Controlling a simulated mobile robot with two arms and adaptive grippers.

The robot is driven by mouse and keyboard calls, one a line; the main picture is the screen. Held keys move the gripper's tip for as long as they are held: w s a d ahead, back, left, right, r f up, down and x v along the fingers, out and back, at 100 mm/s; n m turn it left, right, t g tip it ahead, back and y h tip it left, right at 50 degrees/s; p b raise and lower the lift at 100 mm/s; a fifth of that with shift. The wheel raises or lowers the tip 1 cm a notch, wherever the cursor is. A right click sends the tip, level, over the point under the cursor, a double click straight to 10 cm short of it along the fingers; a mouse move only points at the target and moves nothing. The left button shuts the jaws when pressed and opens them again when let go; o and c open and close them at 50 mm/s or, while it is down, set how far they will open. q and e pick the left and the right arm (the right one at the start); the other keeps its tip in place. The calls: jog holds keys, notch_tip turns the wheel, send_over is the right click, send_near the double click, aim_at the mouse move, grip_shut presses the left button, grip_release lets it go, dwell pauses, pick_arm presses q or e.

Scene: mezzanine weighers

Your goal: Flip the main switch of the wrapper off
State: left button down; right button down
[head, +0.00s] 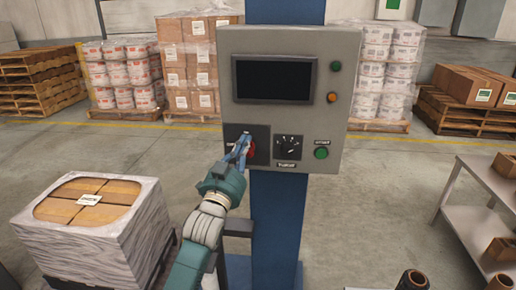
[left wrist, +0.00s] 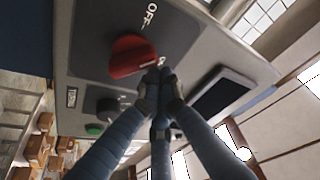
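The grey control box (head: 313,45) of the wrapper is on a blue column. Its main switch, a red rotary handle (head: 250,149), sits on a dark plate at the box's lower left. In the left wrist view the red handle (left wrist: 132,56) shows clear, with the word OFF printed to one side. My left gripper (head: 240,146) is at the switch and covers part of it. In the left wrist view its fingers (left wrist: 158,85) are drawn together, with the tips at the handle's end. I cannot tell if they touch it. My right gripper is not in view.
A black selector knob (head: 288,145) and a green button (head: 321,153) sit right of the switch, below a dark screen (head: 273,80). A wrapped pallet load (head: 92,242) stands at the lower left. A metal table (head: 475,198) with boxes is at the right.

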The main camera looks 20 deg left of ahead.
pick_arm(q)
jog(key=shift+a+f+n+y, duration=0.1)
jog(key=shift+a+n+y, duration=0.25)
jog(key=shift+n, duration=0.35)
jog(key=n+y, duration=0.1)
jog(key=a+n, duration=0.1)
jog(key=n, duration=0.1)
jog(key=shift+s+f+y, duration=0.15)
jog(key=shift+y, duration=0.2)
jog(key=shift+a+n, duration=0.1)
jog(key=shift+n, duration=0.6)
jog(key=shift+n+y, duration=0.3)
jog(key=shift+n, duration=0.2)
jog(key=shift+a+f, duration=0.2)
jog(key=shift+f, duration=0.05)
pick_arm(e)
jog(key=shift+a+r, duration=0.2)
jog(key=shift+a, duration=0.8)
pick_arm(q)
jog(key=shift+s, duration=0.1)
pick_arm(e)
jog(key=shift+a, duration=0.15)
